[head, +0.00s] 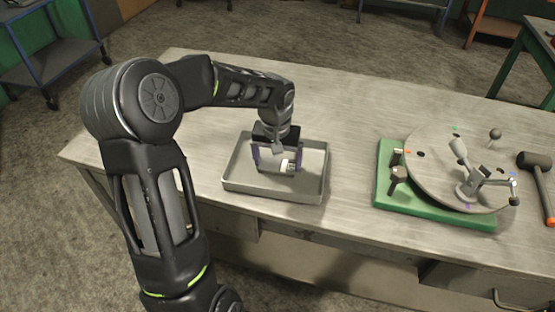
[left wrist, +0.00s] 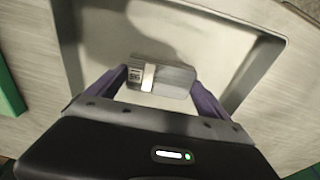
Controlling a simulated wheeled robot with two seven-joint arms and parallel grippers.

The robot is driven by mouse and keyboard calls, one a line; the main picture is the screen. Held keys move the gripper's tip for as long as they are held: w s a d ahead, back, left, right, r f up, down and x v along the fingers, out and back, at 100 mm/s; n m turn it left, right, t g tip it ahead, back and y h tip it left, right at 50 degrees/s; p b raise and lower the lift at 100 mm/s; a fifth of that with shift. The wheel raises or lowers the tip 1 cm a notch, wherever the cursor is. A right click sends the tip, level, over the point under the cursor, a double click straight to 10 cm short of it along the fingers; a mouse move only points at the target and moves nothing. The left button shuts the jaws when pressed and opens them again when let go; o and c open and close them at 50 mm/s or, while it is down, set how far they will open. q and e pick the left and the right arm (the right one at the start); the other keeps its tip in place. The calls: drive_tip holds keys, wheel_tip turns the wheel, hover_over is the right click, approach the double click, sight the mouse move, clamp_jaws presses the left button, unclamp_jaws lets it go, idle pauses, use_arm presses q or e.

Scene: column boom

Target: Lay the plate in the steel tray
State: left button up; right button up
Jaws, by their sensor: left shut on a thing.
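The steel tray (head: 240,182) is a shallow grey rectangular pan on the workbench, left of the green fixture. My left gripper (head: 277,163) points down inside the tray's outline. It is shut on the plate (head: 290,168), a small grey metal piece with a bright strip. In the left wrist view the plate (left wrist: 176,80) sits between the two purple fingers, with a dark-marked label and a white band on its face. The tray floor (left wrist: 215,45) shows behind it. I cannot tell whether the plate touches the floor. My right gripper is not in view.
A green base (head: 435,213) with a round grey turntable (head: 435,150) stands right of the tray, carrying a jointed metal arm and knobs. A dark-headed hammer (head: 536,160) lies at the far right. The bench (head: 350,95) is clear behind the tray.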

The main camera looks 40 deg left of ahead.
sight(276, 170)
use_arm(q)
drive_tip(key=o, duration=1.8)
drive_tip(key=shift+f, duration=0.1)
wheel_tip(276, 170, up, 12)
drive_tip(key=s, duration=0.1)
drive_tip(key=shift+s+d+b, duration=0.2)
drive_tip(key=shift+d+b, duration=0.1)
drive_tip(key=shift+b, duration=0.05)
